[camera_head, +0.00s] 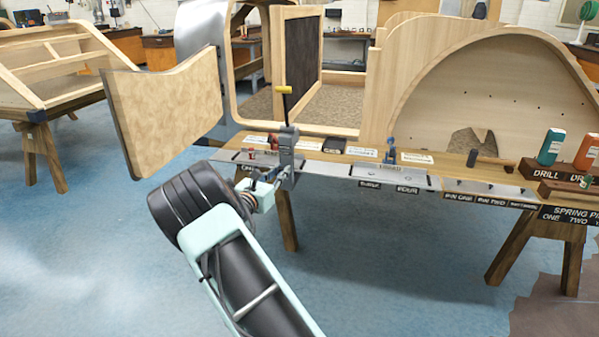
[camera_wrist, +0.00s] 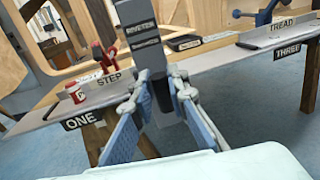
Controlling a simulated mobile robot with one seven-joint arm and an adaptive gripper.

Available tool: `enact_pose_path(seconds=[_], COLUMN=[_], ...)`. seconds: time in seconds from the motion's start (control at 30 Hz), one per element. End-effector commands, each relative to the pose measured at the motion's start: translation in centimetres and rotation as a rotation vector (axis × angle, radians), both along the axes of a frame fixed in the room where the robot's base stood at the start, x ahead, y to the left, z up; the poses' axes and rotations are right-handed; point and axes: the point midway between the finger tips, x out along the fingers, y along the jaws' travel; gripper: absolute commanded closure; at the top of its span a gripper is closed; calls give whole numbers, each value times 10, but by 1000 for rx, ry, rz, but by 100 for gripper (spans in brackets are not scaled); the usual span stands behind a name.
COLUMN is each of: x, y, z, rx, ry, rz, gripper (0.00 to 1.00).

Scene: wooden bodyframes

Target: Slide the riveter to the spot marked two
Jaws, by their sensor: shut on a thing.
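The riveter (camera_head: 288,147) is an upright grey tool with a long lever and a yellow handle, standing at the front edge of the bench. In the wrist view its grey body (camera_wrist: 146,50) rises between my fingers, with dark label plates on it. My gripper (camera_head: 274,179) is shut on the riveter; its blue finger pads show in the wrist view (camera_wrist: 158,105). The ONE label (camera_wrist: 83,120) is to the left of my gripper and the THREE label (camera_wrist: 288,50) to the right. No label reading TWO is visible; my gripper and the riveter cover the edge between them.
A blue tool (camera_head: 390,148) stands farther right. A wooden panel (camera_head: 170,105) projects at left. Drill blocks (camera_head: 558,172) are at the right end.

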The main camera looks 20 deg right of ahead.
Motion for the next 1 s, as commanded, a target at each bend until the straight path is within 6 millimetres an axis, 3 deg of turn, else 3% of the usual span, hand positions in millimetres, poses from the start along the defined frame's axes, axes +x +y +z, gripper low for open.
enact_pose_path(seconds=[0.23, 0.63, 0.67, 0.8, 1.0], x=[14, 16, 16, 16, 16], y=[22, 24, 24, 23, 23], z=[0, 0, 0, 0, 0], rx=[-1, -1, -2, -1, -1], ry=[1, 1, 1, 1, 1], rz=[-1, -2, -2, -2, -1], gripper=[100, 100, 82, 68, 68])
